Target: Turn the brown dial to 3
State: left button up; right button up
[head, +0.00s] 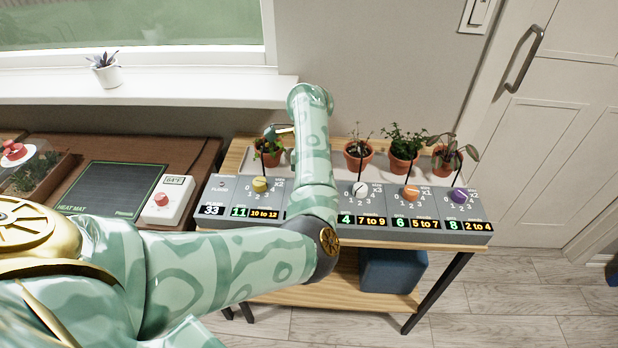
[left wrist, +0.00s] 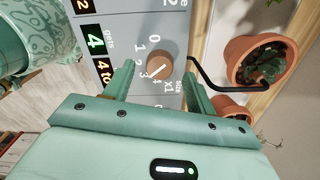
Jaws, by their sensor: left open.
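My left gripper (left wrist: 158,78) is open, one finger on each side of the dial, with gaps visible between fingers and dial. A green 4 is lit beside this dial. In the head view my left arm covers the brown dial, and the left fingers cannot be made out. My right gripper is not in view.
In the head view, a yellow dial (head: 260,184) is left of my arm; white (head: 360,190), orange (head: 411,192) and purple (head: 459,194) dials are to the right. Potted plants (head: 404,146) stand behind the panel. In the wrist view a dark bent tube (left wrist: 215,80) runs close to the right finger.

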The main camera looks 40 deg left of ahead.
pick_arm(q)
notch_tip(320, 180, up, 14)
jog(key=p, duration=0.5)
jog(key=shift+r, duration=0.15)
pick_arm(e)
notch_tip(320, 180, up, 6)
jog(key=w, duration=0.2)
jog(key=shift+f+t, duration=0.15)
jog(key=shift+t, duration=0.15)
pick_arm(q)
jog(key=shift+d, duration=0.1)
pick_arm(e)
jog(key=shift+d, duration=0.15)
